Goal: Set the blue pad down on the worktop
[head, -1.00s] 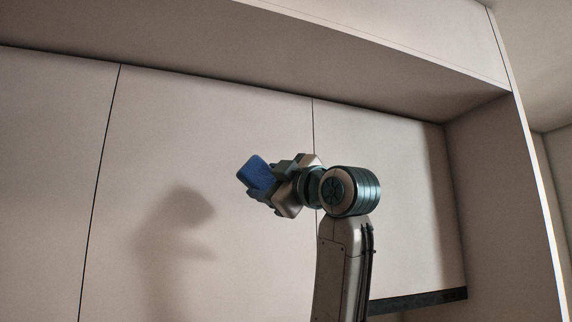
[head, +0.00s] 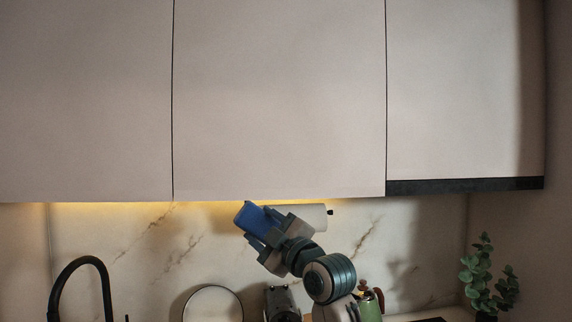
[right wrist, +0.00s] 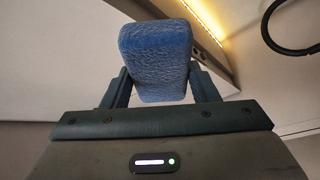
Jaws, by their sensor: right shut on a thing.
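The blue pad (head: 250,217) is held in my right gripper (head: 257,228), raised in front of the marble backsplash, just below the wall cupboards. In the right wrist view the pad (right wrist: 157,58) is a textured blue block with rounded corners, between the two fingers of the gripper (right wrist: 158,88). The gripper is shut on it. A small part of the worktop (head: 450,314) shows at the lower right of the head view; most of it is below the frame. My left gripper is not in view.
Wall cupboards (head: 280,95) fill the upper head view. A black tap (head: 75,272) stands at lower left. A round plate-like thing (head: 212,304), a green container (head: 370,306) and a plant (head: 485,275) stand along the back. A white roll (head: 312,216) is behind my gripper.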

